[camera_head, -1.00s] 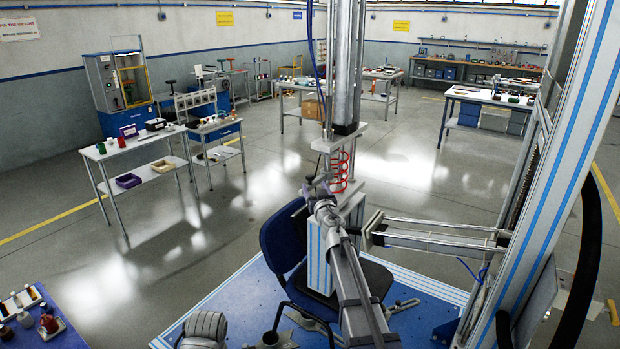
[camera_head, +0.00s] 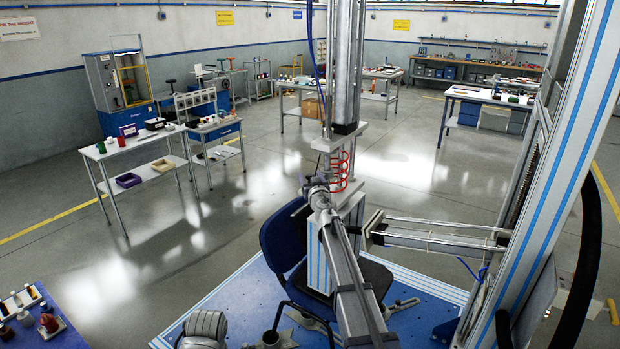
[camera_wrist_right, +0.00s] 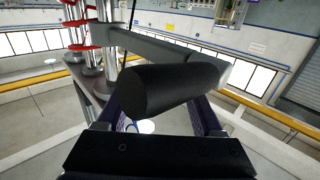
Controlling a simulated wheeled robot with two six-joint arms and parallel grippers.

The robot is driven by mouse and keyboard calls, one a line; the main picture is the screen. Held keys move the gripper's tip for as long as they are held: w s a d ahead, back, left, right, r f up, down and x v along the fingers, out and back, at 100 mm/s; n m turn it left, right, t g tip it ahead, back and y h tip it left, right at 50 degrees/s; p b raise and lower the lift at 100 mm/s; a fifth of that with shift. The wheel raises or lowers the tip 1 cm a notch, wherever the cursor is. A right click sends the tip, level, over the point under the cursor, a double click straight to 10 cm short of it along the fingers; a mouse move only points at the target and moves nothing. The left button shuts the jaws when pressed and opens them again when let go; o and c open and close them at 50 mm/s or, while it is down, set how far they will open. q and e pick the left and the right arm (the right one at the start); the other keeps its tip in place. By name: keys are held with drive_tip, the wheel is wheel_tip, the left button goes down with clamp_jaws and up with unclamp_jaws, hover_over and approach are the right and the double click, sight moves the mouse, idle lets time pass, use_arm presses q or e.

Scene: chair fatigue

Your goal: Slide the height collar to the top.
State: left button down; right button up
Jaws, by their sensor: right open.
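My right gripper (camera_head: 311,184) is open, above the blue chair (camera_head: 278,238) and beside the test rig's column. In the right wrist view, its two fingers (camera_wrist_right: 160,118) show on either side of a thick black cylinder (camera_wrist_right: 170,88). The cylinder crosses in front of the finger gap, close to the fingers; I cannot tell whether they touch. A grey bar (camera_wrist_right: 165,50) runs behind the cylinder. I cannot identify the height collar for certain. My arm partly hides the rig and chair.
A rig with red coils (camera_head: 341,170) stands over the chair on a blue platform (camera_head: 240,302). A horizontal cylinder (camera_head: 435,235) reaches in from the right upright (camera_head: 560,180). Work tables (camera_head: 125,147) stand at the back left, with open floor between.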

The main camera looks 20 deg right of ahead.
clamp_jaws()
idle(0.3)
idle(1.0)
